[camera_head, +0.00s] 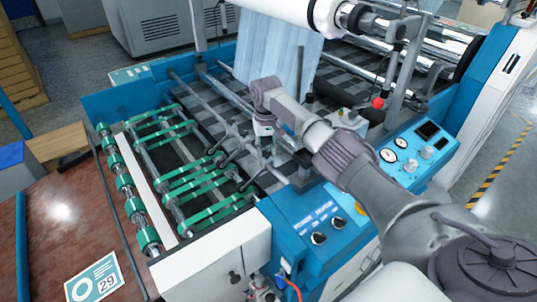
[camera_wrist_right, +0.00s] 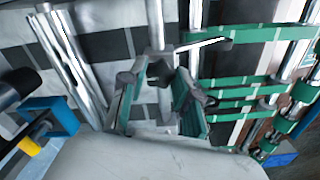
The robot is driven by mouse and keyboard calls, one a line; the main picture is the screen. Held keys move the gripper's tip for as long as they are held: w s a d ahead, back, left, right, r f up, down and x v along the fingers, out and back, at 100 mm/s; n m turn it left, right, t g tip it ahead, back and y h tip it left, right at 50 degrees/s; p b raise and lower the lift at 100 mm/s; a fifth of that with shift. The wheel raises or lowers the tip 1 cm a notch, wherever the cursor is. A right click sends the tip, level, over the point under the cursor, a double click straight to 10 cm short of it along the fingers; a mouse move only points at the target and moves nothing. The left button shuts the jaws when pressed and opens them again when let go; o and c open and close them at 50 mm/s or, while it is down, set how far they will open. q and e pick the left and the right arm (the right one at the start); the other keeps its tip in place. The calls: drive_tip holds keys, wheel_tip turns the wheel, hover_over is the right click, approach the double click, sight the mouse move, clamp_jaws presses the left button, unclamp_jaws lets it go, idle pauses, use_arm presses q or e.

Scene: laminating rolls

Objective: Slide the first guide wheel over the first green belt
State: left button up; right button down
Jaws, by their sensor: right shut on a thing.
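Several green belts (camera_head: 195,183) run over the rollers on the left part of the machine; they also show at the right of the wrist view (camera_wrist_right: 245,93). My right gripper (camera_head: 264,150) reaches over the machine, to the right of the belts. In the right wrist view its fingers (camera_wrist_right: 158,88) are closed around a dark guide wheel part (camera_wrist_right: 160,72) on a metal bar; the fingers partly hide it. Another dark guide arm (camera_wrist_right: 212,43) is beside it, reaching toward a green belt. I cannot tell which wheel is the first. My left gripper is not in view.
A roller with green sleeves (camera_head: 125,187) lies along the machine's left edge. A blue control panel (camera_head: 318,235) with knobs is in front, and another panel (camera_head: 415,145) with a red knob near it is at right. A brown table (camera_head: 60,220) stands at left.

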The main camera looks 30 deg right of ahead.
drive_tip(key=c, duration=0.8)
unclamp_jaws()
drive_tip(key=shift+c, duration=0.2)
wheel_tip(320, 180, up, 12)
